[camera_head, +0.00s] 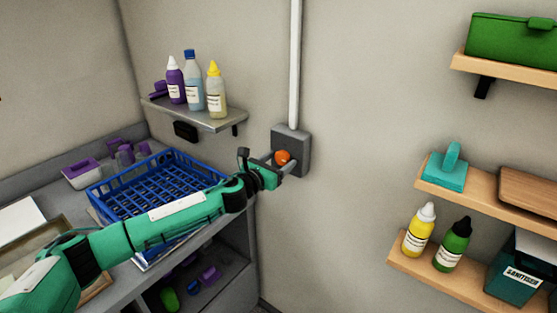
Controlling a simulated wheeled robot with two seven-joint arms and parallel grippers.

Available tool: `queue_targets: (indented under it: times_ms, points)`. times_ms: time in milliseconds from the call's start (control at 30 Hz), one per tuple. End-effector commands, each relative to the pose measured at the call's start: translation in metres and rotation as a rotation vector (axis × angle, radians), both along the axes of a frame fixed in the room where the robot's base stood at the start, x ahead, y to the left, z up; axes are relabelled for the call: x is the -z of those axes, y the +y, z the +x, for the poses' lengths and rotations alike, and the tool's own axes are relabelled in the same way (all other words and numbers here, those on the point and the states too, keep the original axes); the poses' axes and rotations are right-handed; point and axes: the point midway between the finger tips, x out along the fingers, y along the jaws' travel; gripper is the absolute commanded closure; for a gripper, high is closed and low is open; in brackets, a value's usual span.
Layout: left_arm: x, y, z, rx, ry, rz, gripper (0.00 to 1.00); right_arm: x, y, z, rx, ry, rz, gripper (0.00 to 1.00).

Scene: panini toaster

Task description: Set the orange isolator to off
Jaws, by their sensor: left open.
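The orange isolator (282,157) is a round orange knob on a dark grey wall box (291,138), with a white conduit running up from the box. My left arm reaches in from the lower left, and my left gripper (285,164) is at the knob. Its jaws are open, with the fingers close around or beside the knob; I cannot tell whether they touch it. The gripper hides part of the knob and the box's lower left, so the knob's setting cannot be read. My right gripper does not show.
A metal shelf (215,122) with several bottles is on the wall left of the box. A blue crate (130,205) stands on the counter below my arm. Wooden shelves (490,203) with bottles and boxes are at the right. The wall between is clear.

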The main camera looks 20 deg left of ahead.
Motion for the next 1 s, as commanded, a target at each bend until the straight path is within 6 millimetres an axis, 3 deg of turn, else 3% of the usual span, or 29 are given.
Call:
queue_targets:
  times_ms: [267, 500, 1000]
  points:
    - [-0.0001, -0.0006, 0.0014, 0.0, 0.0, 0.0, 0.36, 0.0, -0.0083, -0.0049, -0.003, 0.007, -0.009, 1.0]
    - [0.0, -0.0004, 0.0012, 0.0, 0.0, 0.0, 0.79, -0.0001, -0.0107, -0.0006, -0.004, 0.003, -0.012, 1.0]
    - [-0.0006, -0.0007, 0.0011, -0.001, 0.041, -0.112, 0.79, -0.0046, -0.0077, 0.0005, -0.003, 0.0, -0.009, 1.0]
